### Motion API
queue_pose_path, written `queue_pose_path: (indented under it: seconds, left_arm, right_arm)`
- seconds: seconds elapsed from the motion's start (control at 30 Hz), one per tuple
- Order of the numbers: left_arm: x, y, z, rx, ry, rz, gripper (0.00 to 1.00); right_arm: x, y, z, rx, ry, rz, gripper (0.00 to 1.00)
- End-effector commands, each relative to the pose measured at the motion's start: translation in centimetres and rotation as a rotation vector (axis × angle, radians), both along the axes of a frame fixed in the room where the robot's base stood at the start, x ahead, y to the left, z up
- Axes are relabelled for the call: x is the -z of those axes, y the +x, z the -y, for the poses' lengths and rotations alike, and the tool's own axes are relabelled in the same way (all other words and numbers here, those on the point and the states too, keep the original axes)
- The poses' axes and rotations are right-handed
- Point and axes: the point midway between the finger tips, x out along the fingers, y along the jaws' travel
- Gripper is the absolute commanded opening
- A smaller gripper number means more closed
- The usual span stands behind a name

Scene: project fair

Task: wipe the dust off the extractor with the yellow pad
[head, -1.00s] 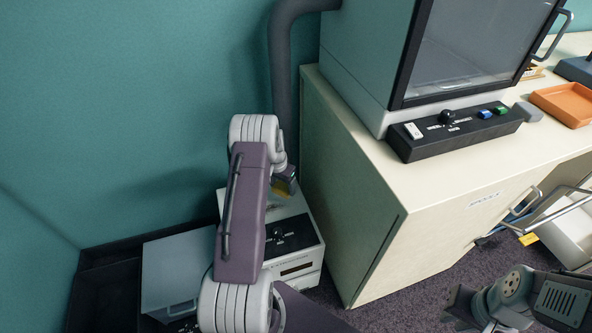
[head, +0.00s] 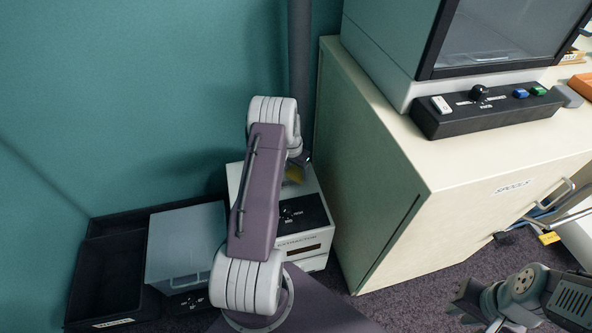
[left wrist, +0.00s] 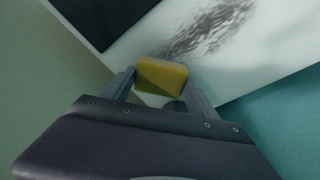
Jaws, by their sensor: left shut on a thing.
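The extractor (head: 318,236) is a white box with a black control panel, standing on the floor between the wall and the cabinet. In the left wrist view, a grey dust patch (left wrist: 209,30) lies on its white top. My left gripper (left wrist: 160,82) is shut on the yellow pad (left wrist: 161,75). The pad is over the extractor's top near its edge, beside the dust; I cannot tell whether it touches the surface. In the head view the pad (head: 294,174) shows partly behind my left arm. My right gripper (head: 466,300) is at the lower right; its jaws are unclear.
A cream cabinet (head: 385,200) stands close right of the extractor, with a hooded unit (head: 392,60) and a black control box (head: 485,115) on top. A dark pipe (head: 300,80) rises behind. A grey box (head: 185,245) and a black tray (head: 105,285) are at left.

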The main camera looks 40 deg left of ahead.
Motion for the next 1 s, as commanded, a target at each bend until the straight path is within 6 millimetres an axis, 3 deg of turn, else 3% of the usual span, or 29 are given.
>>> queue_pose_path:
  seconds: [1.0]
  left_arm:
    - [1.0,0.0,0.0,0.000,0.000,0.000,0.35]
  right_arm:
    - [0.6,0.0,0.0,0.000,0.000,0.000,0.21]
